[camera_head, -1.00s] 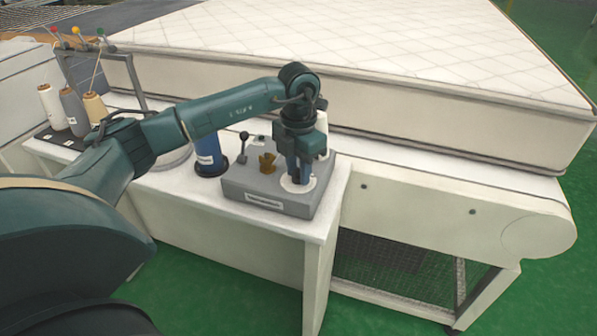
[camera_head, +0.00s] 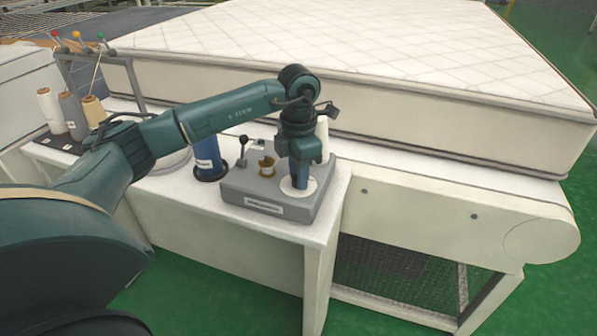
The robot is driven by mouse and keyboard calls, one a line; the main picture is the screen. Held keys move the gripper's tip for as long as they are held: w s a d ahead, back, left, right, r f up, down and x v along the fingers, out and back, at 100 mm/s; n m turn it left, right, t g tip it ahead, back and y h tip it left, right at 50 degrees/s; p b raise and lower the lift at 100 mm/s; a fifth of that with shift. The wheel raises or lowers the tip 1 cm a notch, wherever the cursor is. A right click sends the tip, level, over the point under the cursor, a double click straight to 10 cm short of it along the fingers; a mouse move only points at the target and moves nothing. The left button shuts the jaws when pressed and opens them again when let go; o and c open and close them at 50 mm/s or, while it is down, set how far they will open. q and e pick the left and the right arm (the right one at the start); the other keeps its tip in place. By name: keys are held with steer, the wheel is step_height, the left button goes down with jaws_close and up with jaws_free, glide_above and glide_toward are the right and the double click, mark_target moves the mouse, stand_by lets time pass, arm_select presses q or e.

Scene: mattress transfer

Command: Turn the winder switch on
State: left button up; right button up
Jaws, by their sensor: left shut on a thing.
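The winder (camera_head: 238,183) is a grey box on the white table, with a label on its front. On its top stand a black-knobbed lever (camera_head: 243,145), a brass-coloured holder (camera_head: 267,166) and, at the right, a round white dial (camera_head: 313,186). My left gripper (camera_head: 300,184) points straight down over this dial, its fingers reaching the middle of it. It is shut on the switch there, which the fingers hide. Which way the switch points cannot be seen. My right gripper is not in view.
A blue spool (camera_head: 208,160) stands left of the winder, and several thread cones (camera_head: 72,115) stand at the far left. A white cone (camera_head: 322,137) shows behind my left gripper. A mattress (camera_head: 400,50) lies on the conveyor (camera_head: 460,200) behind the table (camera_head: 265,227).

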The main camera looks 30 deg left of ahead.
arm_select(q)
steer(key=o, duration=1)
step_height(320, 180, up, 13)
steer(key=shift+r, duration=0.1)
stand_by(0.3)
